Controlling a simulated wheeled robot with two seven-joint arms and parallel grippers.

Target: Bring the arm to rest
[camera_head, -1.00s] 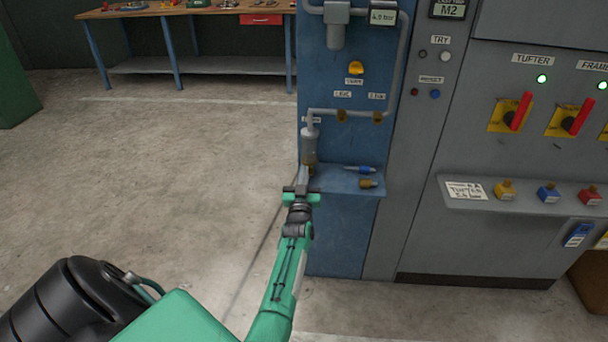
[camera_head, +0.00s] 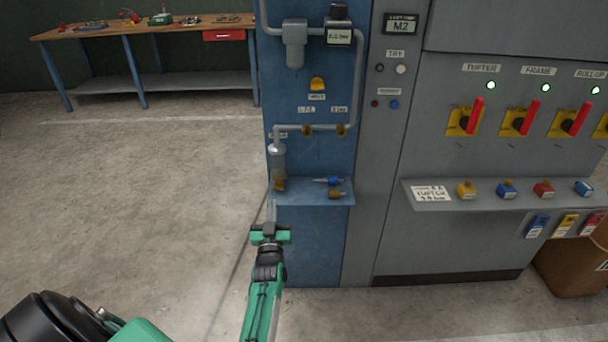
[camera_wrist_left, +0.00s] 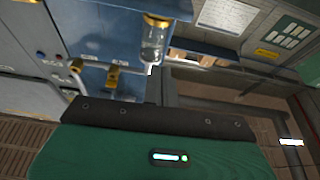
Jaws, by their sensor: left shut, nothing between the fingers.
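My left arm in green and black reaches up from the bottom of the head view. Its left gripper (camera_head: 270,210) is shut and empty, with its fingertips near the left front corner of the small blue shelf (camera_head: 325,197). I cannot tell whether they touch it. Above the tips is a grey cylinder with a brass lower end (camera_head: 278,163) on the air pipe; a clear bowl with a brass collar (camera_wrist_left: 155,40) shows in the left wrist view. My right gripper is out of view.
The blue panel (camera_head: 310,245) carries pipes, brass valves and a yellow knob (camera_head: 317,84). A grey cabinet (camera_head: 450,245) with red-handled switches stands right. Open floor (camera_head: 130,190) lies left; a workbench (camera_head: 145,32) stands behind.

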